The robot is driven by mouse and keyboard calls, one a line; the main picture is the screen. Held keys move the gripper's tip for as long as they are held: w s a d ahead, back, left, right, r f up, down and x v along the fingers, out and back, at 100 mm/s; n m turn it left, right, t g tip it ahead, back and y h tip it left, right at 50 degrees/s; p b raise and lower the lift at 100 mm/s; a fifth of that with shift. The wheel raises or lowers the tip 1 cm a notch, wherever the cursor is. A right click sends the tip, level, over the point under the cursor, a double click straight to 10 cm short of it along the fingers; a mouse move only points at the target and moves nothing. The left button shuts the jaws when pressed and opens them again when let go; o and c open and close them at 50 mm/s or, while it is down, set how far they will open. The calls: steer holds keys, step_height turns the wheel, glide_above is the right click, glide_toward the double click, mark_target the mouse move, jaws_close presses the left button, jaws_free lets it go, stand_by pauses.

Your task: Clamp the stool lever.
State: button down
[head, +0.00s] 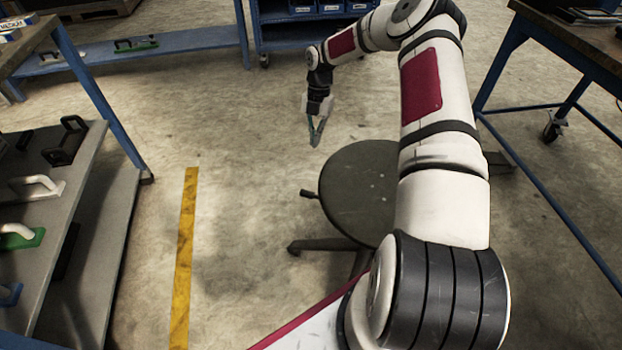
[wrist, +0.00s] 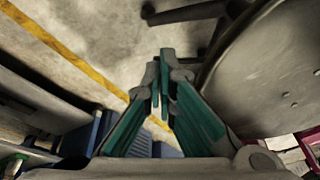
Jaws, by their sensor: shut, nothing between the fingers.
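The stool's round dark seat (head: 361,190) stands in the middle of the head view, partly behind my arm. Its lever (head: 309,194) sticks out on the left below the seat, ending in a small dark knob. My gripper (head: 316,143) is above the floor at the seat's far left, apart from the lever and pointing down. In the wrist view the seat (wrist: 265,70) fills the right side, and my gripper's green fingers (wrist: 165,62) are together and empty. A dark bar shows at the top of the wrist view; I cannot tell whether it is the lever or a stool leg.
A grey shelf unit (head: 95,215) with several handles stands on the left. A yellow floor stripe (head: 185,255) runs between it and the stool. A blue-legged bench (head: 580,45) is on the right. A blue rack (head: 315,35) stands at the back. The floor left of the stool is clear.

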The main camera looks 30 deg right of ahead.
steer(key=f, duration=0.1)
steer(key=d+f, duration=0.1)
steer(key=f, duration=0.1)
steer(key=shift+w+d+n, duration=0.1)
steer(key=shift+w+n, duration=0.05)
steer(key=shift+n, duration=0.15)
steer(key=s+a+f+b, duration=0.3)
steer(key=s+a+f, duration=0.1)
steer(key=f, duration=0.6)
steer(key=shift+a+f+b, duration=0.15)
steer(key=shift+a+b, duration=0.15)
steer(key=shift+a, duration=0.45)
steer(key=shift+s, duration=0.1)
